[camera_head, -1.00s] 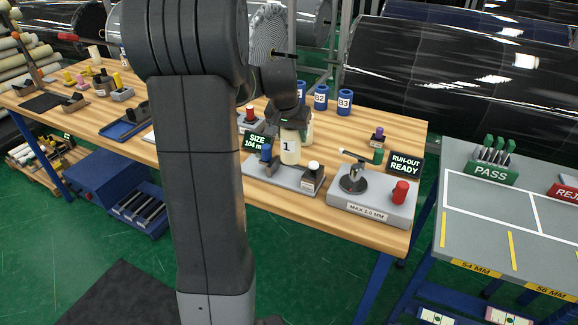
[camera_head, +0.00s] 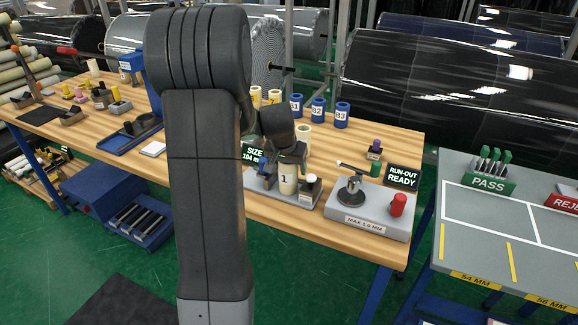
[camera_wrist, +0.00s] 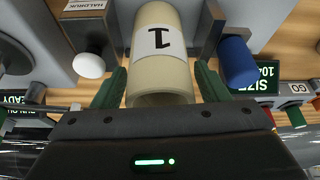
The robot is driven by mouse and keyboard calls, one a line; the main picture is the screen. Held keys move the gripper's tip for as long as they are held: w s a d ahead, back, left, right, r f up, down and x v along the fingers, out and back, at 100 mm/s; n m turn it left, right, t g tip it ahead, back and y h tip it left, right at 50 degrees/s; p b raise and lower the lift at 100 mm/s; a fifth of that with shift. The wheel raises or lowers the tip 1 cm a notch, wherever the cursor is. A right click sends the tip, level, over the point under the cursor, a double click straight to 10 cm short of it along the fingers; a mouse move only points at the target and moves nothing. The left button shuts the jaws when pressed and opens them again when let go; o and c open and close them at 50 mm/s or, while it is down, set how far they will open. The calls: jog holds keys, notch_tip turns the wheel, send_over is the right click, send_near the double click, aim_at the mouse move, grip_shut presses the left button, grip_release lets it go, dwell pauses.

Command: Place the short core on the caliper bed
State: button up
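The cream core labelled 1 (camera_head: 288,180) stands upright at the caliper bed (camera_head: 308,201), between its blue-knobbed post and its white-knobbed post. In the wrist view the core (camera_wrist: 158,50) sits between the blue knob (camera_wrist: 237,62) and the white knob (camera_wrist: 89,64). My gripper (camera_wrist: 160,88) has a green finger on each side of the core, apparently shut on it. In the head view my gripper (camera_head: 290,157) is at the core's upper part. Whether the core's underside touches the bed is hidden.
A "SIZE 104 mm" sign (camera_head: 254,155) stands behind the bed at left. The run-out gauge (camera_head: 368,215) with a red knob is close at right. A grey PASS table (camera_head: 500,217) is farther right.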

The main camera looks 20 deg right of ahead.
jog(key=shift+o, duration=0.2)
jog(key=shift+r, duration=0.1)
jog(key=shift+r+p, duration=0.2)
jog(key=shift+p, duration=0.1)
jog(key=v, duration=1.1)
jog(key=shift+r+b, duration=0.35)
jog(key=shift+r, duration=0.05)
jog(key=shift+s, duration=0.1)
jog(key=shift+c, duration=0.4)
